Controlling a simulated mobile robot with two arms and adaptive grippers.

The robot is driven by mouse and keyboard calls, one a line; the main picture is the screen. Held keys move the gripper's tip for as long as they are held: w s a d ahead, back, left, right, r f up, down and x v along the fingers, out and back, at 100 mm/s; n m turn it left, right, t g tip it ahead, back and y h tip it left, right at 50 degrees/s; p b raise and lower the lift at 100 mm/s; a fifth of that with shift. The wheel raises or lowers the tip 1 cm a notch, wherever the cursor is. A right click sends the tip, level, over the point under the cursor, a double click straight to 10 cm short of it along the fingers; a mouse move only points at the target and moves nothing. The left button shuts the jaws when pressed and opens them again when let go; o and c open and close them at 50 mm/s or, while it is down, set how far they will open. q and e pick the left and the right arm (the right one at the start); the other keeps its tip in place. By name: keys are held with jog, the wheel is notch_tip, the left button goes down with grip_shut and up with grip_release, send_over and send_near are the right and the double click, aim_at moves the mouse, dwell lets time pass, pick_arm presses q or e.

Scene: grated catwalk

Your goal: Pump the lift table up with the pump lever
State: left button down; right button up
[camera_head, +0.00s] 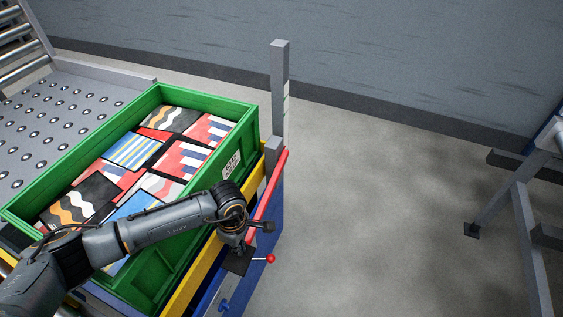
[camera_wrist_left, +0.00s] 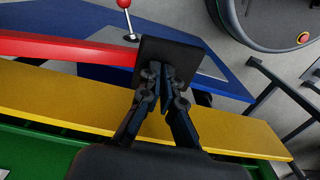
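The pump lever (camera_head: 267,198) is a red bar along the near right side of the lift table; it also shows in the left wrist view (camera_wrist_left: 65,47). Its near end carries a flat black plate (camera_wrist_left: 172,58). The lift table has a yellow top edge (camera_head: 193,273) and blue lower parts (camera_head: 273,211). My left gripper (camera_wrist_left: 158,72) points at the black plate, its fingertips together in front of it. Whether they touch the plate cannot be told. In the head view the left gripper (camera_head: 246,243) is over the lever's near end. My right gripper is not in view.
A green crate (camera_head: 247,118) of colourful boxes stands on the table. A small lever with a red ball (camera_head: 271,258) sticks out beside the black plate. A grey post (camera_head: 279,90) rises behind; a grey frame (camera_head: 525,230) stands right. The floor between is clear.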

pick_arm(q)
notch_tip(320, 180, up, 23)
jog(key=p, duration=1.3)
jog(key=shift+p, duration=0.3)
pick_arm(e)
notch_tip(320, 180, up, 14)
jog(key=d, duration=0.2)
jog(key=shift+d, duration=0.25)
pick_arm(q)
jog(key=shift+f, duration=0.15)
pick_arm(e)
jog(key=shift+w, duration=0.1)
